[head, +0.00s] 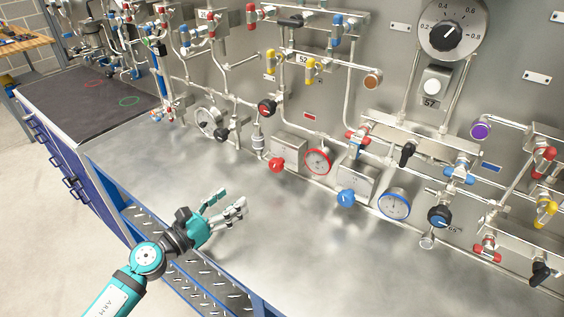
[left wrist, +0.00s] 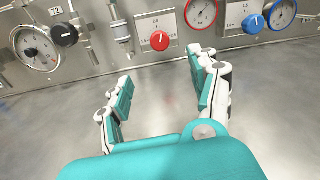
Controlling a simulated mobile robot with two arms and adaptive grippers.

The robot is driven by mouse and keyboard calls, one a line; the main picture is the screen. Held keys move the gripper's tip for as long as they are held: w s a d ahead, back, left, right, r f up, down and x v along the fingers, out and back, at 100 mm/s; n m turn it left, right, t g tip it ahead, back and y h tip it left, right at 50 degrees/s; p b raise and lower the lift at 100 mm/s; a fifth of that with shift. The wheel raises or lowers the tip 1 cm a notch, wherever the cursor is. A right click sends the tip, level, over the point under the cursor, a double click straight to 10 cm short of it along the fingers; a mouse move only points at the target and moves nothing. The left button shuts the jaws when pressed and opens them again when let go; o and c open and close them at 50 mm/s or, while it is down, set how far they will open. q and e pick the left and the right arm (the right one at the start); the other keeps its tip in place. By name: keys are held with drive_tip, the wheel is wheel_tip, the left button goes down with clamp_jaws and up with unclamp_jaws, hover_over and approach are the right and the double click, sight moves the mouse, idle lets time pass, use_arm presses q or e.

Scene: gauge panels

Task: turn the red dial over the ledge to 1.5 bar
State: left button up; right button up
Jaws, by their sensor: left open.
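The red dial (head: 277,164) sits on a metal box low on the panel, just above the steel ledge (head: 160,170). In the left wrist view the red dial (left wrist: 159,41) shows ahead between my open fingers, on a plate with a small printed scale; its setting is too small to read surely. My left gripper (head: 234,203) is open and empty over the ledge, apart from the dial and in front of it to the left. It also shows in the left wrist view (left wrist: 163,82). My right gripper is not in view.
A red-rimmed gauge (head: 318,161) is right of the dial. A blue dial (head: 346,198) and blue-rimmed gauge (head: 394,204) stand further right. A black knob (left wrist: 64,35) and white gauge (left wrist: 36,48) are to the left. The ledge before the dial is clear.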

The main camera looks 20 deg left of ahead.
use_arm(q)
drive_tip(key=shift+w+d+r, duration=0.15)
drive_tip(key=shift+w+r, duration=0.1)
drive_tip(key=shift+w, duration=0.15)
drive_tip(key=p, duration=0.3)
approach(273, 168)
drive_tip(key=shift+w+d+r, duration=0.2)
drive_tip(key=shift+w+r, duration=0.15)
drive_tip(key=x, duration=0.7)
drive_tip(key=shift+w+d+f, duration=0.1)
drive_tip(key=shift+w+f, duration=0.1)
drive_tip(key=shift+w, duration=0.1)
drive_tip(key=shift+w+d+f, duration=0.1)
drive_tip(key=shift+w+d, duration=0.2)
drive_tip(key=shift+w, duration=0.25)
drive_tip(key=shift+c, duration=0.4)
drive_tip(key=c, duration=1.1)
drive_tip(key=shift+o, duration=0.2)
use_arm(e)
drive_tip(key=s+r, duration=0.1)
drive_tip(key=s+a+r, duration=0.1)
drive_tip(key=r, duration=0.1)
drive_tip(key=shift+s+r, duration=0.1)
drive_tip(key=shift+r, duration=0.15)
